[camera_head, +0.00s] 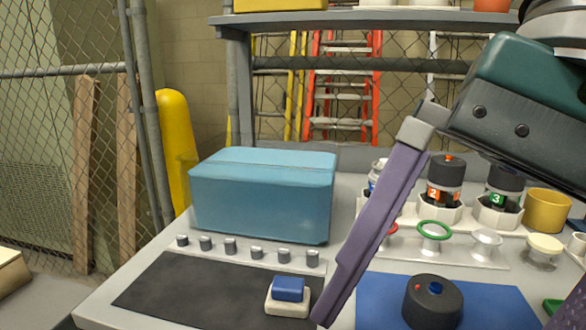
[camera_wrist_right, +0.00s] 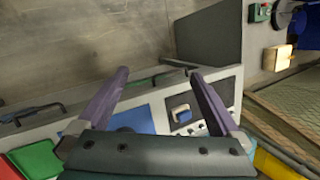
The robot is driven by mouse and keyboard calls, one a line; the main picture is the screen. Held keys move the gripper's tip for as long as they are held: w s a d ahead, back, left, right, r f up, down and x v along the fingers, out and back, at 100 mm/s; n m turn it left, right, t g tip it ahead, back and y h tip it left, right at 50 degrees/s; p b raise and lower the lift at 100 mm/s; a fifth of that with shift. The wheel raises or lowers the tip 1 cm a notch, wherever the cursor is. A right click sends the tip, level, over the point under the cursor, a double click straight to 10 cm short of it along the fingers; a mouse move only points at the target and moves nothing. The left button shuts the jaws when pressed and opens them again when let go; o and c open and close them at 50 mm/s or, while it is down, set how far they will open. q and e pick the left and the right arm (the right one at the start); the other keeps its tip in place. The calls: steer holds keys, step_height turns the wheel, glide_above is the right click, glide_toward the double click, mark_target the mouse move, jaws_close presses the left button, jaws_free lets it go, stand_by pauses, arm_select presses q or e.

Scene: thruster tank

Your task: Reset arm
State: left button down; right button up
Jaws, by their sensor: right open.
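My right arm comes in from the upper right in the head view. My left gripper is not in view. A blue-topped white block (camera_head: 288,297) sits on the black mat (camera_head: 190,290), left of the fingertip. A black round thruster-like part (camera_head: 432,303) sits on the blue mat (camera_head: 375,305).
A closed teal box (camera_head: 262,195) stands at the back left of the table. Several jars, including one with an orange label (camera_head: 444,185), stand in white holders at the right. A yellow cup (camera_head: 548,210) and coloured rings (camera_head: 434,231) are nearby. A grey shelf (camera_head: 370,20) hangs above.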

steer(key=s+a+r+m+y, duration=0.3)
steer(key=a+r+m+y, duration=0.6)
steer(key=a+r+y, duration=0.3)
steer(key=w+d+r+m+t+y, duration=0.1)
steer(key=w+d+r+m+t, duration=0.3)
steer(key=m+t, duration=0.5)
steer(key=w+d+r+m+t, duration=0.2)
steer(key=w+d+m+t, duration=0.35)
steer(key=m, duration=0.65)
steer(key=w+d+f+m+t+h, duration=0.2)
steer(key=w+d+f+m+h, duration=0.1)
steer(key=d+f+m+h, duration=1.8)
steer(key=s+d+f+m+g, duration=0.1)
steer(key=s+f+m+g, duration=0.45)
steer(key=s, duration=0.35)
steer(key=s+d+f+m+g, duration=0.2)
steer(key=s+f+m+g, duration=0.4)
steer(key=s, duration=0.3)
steer(key=a+m+y+p, duration=0.2)
steer(key=a+y, duration=0.1)
steer(key=a, duration=0.7)
step_height(320, 180, up, 49)
steer(key=p, duration=4.9)
steer(key=shift+r, duration=0.15)
